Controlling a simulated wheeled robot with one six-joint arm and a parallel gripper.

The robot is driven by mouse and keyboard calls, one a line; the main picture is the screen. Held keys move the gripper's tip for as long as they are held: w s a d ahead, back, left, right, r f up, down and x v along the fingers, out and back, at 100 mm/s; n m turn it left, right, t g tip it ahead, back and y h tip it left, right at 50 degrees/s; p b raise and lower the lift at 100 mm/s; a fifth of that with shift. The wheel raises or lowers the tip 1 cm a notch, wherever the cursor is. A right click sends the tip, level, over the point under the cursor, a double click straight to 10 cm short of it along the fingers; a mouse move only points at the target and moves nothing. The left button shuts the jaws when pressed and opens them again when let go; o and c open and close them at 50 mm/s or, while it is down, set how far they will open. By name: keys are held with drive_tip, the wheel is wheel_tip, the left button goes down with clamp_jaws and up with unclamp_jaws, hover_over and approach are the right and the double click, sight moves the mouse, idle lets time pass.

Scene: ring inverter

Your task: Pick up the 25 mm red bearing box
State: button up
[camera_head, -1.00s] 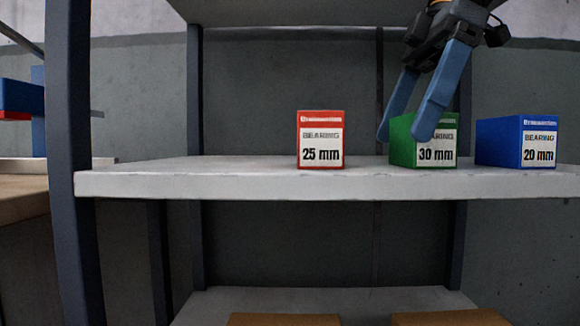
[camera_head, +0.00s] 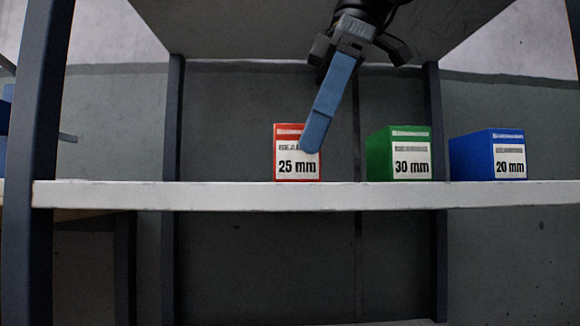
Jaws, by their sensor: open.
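The red bearing box (camera_head: 285,165), labelled 25 mm, stands upright on the white shelf (camera_head: 200,196), left of two other boxes. My gripper (camera_head: 312,148) hangs down from the upper right with its blue fingers. Its fingertip overlaps the upper right part of the red box in the picture and hides part of the label. The gripper is seen nearly edge-on, so one finger mostly covers the other. It holds nothing that I can see. I cannot tell whether it touches the box or is in front of it.
A green 30 mm box (camera_head: 380,152) and a blue 20 mm box (camera_head: 474,155) stand to the right on the same shelf. An upper shelf (camera_head: 230,28) is overhead. A dark upright post (camera_head: 42,120) is at the left. The shelf left of the red box is clear.

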drive_tip(key=shift+a+f, duration=0.15)
drive_tip(key=shift+a, duration=0.65)
drive_tip(key=shift+a+f+b, duration=0.25)
drive_tip(key=shift+f+b, duration=0.2)
drive_tip(key=shift+b, duration=0.45)
drive_tip(key=c, duration=1.5)
drive_tip(key=shift+o, duration=0.2)
drive_tip(key=shift+r, duration=0.2)
drive_tip(key=shift+r+p, duration=0.45)
drive_tip(key=shift+p, duration=0.4)
drive_tip(key=shift+r, duration=0.2)
drive_tip(key=shift+s, duration=0.1)
